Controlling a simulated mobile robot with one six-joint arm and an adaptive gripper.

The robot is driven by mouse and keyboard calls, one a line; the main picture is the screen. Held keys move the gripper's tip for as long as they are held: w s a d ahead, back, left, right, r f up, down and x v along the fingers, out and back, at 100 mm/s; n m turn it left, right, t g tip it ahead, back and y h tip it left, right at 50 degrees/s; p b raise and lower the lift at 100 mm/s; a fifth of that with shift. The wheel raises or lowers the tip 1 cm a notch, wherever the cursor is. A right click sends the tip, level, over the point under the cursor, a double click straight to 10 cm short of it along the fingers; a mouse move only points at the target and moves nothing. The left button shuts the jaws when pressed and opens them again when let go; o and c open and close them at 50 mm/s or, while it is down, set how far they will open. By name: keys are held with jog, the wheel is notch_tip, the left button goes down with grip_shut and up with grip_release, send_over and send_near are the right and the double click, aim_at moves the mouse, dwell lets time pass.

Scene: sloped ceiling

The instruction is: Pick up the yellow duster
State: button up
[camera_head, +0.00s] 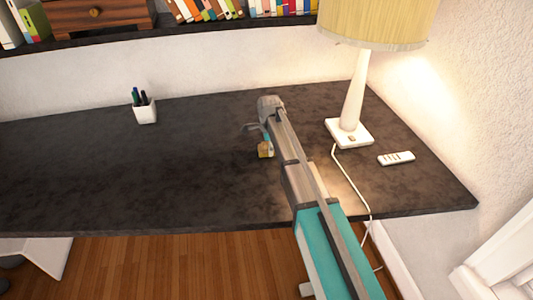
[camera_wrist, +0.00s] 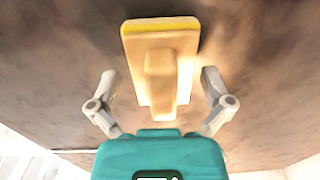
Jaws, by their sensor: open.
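The yellow duster (camera_wrist: 161,62) shows in the wrist view as a tan block with a yellow edge and a raised handle toward me. It lies on the dark desk, and part of it also shows in the head view (camera_head: 265,150), mostly hidden by my arm. My gripper (camera_wrist: 160,87) is open, with one finger on each side of the duster's lower part. I see gaps between the fingers and the duster, so it is not gripped. In the head view my gripper is over the desk, largely hidden behind the arm.
The dark desk (camera_head: 200,190) is mostly bare to the left. A white pen cup (camera_head: 145,112) stands at the back left. A lamp (camera_head: 352,105) with a trailing white cord (camera_head: 355,185) and a white remote (camera_head: 396,158) are to the right. A shelf with books (camera_head: 205,10) is behind.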

jog(key=shift+f, duration=0.1)
dwell(0.6)
jog(key=c, duration=0.9)
notch_tip(320, 180, up, 3)
jog(key=p, duration=0.3)
jog(key=shift+f, duration=0.1)
jog(key=s+d+r+p, duration=0.1)
jog(key=s+r+p, duration=0.2)
jog(key=s, duration=0.1)
jog(key=s+d+r+p, duration=0.2)
jog(key=s+r+p, duration=0.1)
jog(key=s, duration=0.1)
jog(key=s+d+r+p, duration=0.2)
jog(key=s+r+p, duration=0.2)
jog(key=s, duration=0.1)
jog(key=shift+s+r, duration=0.1)
jog(key=o, duration=0.5)
jog(key=c, duration=0.4)
